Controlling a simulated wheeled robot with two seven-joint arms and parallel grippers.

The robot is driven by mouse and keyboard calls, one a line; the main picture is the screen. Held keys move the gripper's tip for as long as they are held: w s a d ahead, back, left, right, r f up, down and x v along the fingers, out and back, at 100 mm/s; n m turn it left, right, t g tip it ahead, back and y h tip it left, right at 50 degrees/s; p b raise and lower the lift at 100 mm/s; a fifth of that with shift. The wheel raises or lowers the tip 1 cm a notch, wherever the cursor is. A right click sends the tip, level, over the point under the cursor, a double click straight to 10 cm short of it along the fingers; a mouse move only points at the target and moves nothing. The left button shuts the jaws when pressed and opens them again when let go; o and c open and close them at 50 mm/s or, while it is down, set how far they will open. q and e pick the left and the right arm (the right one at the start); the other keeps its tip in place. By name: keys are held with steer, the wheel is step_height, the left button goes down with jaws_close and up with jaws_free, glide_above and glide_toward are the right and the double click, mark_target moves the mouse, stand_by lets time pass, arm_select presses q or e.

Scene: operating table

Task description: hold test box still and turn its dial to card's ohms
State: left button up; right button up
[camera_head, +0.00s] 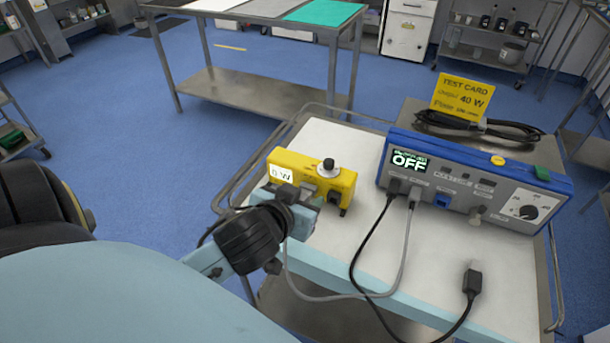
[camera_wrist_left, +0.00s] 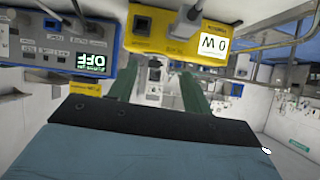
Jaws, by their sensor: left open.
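The yellow test box (camera_head: 293,161) stands on the white-topped cart. Its display reads 0 W. A black dial (camera_head: 328,165) on a pale disc sits on its top; I cannot read its setting. My left gripper (camera_head: 305,194) is at the near side of the box. My right gripper is not in view.
A blue unit (camera_head: 455,165) showing OFF stands right of the box, with black and grey cables (camera_head: 401,255) running from its front over the cart. A coiled black cable (camera_head: 480,124) lies behind it. A metal rail edges the cart (camera_head: 440,275).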

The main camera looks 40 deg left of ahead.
mark_target(327, 165)
arm_select(q)
steer(key=shift+t, duration=0.7)
steer(key=r+x, duration=0.1)
steer(key=x, duration=0.3)
steer(key=b+x, duration=0.1)
steer(key=x, duration=0.3)
steer(key=w+r+b+x, duration=0.1)
steer(key=x, duration=0.3)
steer(key=shift+w+r, duration=0.15)
steer(key=shift+r, duration=0.2)
steer(key=shift+x, duration=0.75)
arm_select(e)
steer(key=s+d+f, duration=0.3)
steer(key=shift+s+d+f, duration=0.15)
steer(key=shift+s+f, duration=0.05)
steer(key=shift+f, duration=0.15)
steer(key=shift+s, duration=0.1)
arm_select(q)
steer(key=shift+c, duration=1.2)
steer(key=shift+f, duration=0.15)
jaws_close()
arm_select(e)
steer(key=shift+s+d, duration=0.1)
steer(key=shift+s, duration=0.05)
